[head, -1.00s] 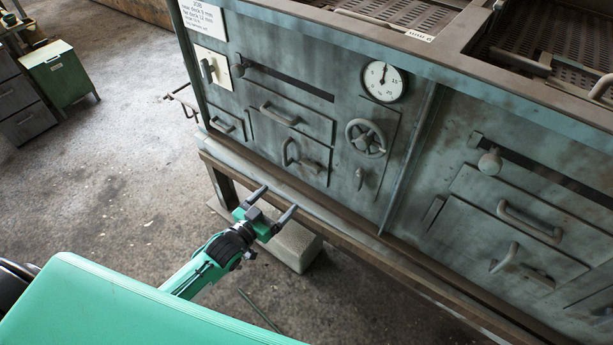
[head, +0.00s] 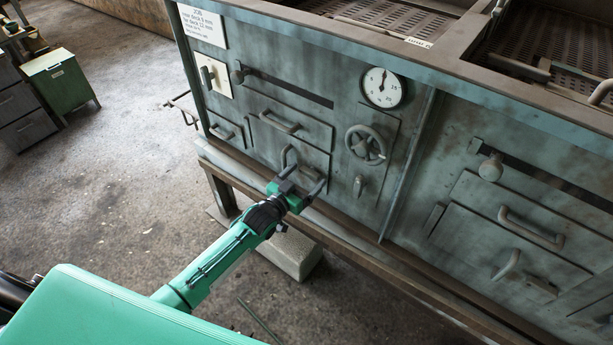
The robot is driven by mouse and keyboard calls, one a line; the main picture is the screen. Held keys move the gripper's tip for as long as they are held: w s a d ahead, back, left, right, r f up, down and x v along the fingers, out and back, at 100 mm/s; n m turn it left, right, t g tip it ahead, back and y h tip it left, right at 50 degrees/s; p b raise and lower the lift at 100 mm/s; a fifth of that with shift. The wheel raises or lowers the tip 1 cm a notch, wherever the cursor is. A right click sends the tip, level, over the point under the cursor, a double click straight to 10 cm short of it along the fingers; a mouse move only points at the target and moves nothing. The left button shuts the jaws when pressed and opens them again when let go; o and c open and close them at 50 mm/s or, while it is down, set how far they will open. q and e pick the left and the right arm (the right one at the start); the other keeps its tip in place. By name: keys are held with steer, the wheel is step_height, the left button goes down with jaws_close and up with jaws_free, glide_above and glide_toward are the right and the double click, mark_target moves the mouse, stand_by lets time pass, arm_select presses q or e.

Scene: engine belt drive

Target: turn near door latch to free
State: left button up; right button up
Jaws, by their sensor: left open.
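The machine's blue-grey front has a curved, upright latch handle (head: 286,154) on a lower left panel. A smaller knob-like latch (head: 358,186) hangs below the handwheel, and a similar curved handle (head: 507,262) is on the right panel. I cannot tell from labels which is the near door latch. My left gripper (head: 304,178) is open and empty, its fingers pointing at the machine front just below and right of the left curved handle. One finger overlaps the handle's lower end in the picture; I cannot tell whether they touch. My right gripper is not in view.
A handwheel (head: 366,145) and a dial gauge (head: 383,88) are right of the latch panel. A bar handle (head: 279,122) is above it. A metal ledge (head: 346,231) runs along the front below. A concrete block (head: 291,255) stands on the floor. Open floor lies left.

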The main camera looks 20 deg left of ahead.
arm_select(q)
steer(key=shift+w+d, duration=0.2)
steer(key=shift+w, duration=0.3)
steer(key=shift+c, duration=1)
steer(key=c, duration=0.8)
